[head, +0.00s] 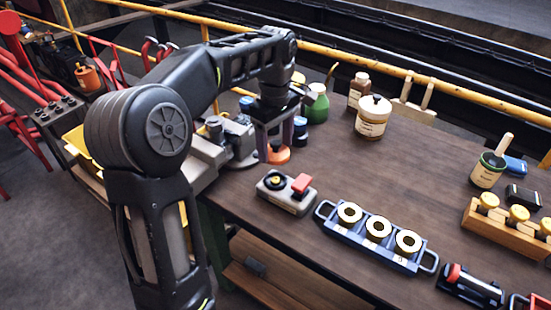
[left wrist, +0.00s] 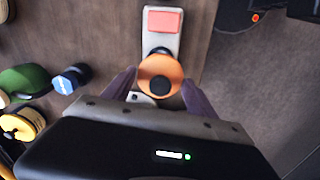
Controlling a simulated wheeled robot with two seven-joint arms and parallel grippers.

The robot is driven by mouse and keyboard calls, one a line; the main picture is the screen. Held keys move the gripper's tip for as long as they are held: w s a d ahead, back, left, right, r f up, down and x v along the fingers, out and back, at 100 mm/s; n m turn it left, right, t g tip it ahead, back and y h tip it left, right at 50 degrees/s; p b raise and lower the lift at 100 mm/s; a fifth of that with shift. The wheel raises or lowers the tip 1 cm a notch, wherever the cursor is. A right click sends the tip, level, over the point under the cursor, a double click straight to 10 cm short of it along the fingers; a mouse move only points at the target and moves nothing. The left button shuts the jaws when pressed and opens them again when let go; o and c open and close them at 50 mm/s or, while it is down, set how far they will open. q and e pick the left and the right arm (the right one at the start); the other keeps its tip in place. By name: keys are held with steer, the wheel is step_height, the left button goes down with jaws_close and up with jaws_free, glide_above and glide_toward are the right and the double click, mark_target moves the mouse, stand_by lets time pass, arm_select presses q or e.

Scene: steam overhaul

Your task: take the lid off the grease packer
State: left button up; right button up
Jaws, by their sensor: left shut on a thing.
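The grease packer (head: 287,197) is a grey box on the bench with a red block at its right end and a dark round opening at its left end. It also shows in the left wrist view (left wrist: 160,44), partly hidden behind the lid. The lid (head: 279,156) is an orange disc with a black knob. It hangs above the packer's round opening, clear of it. My left gripper (head: 275,147) points down and is shut on the lid. In the left wrist view the lid (left wrist: 147,67) sits between the two fingers. My right gripper is not in view.
A dark blue jar (head: 300,132), a green bottle (head: 318,106) and a cream pot (head: 372,120) stand behind the gripper. A blue tray (head: 343,235) with brass rings lies right of the packer. The mid-bench behind the tray is clear.

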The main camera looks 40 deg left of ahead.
arm_select(q)
steer(key=shift+r, duration=0.35)
stand_by(0.4)
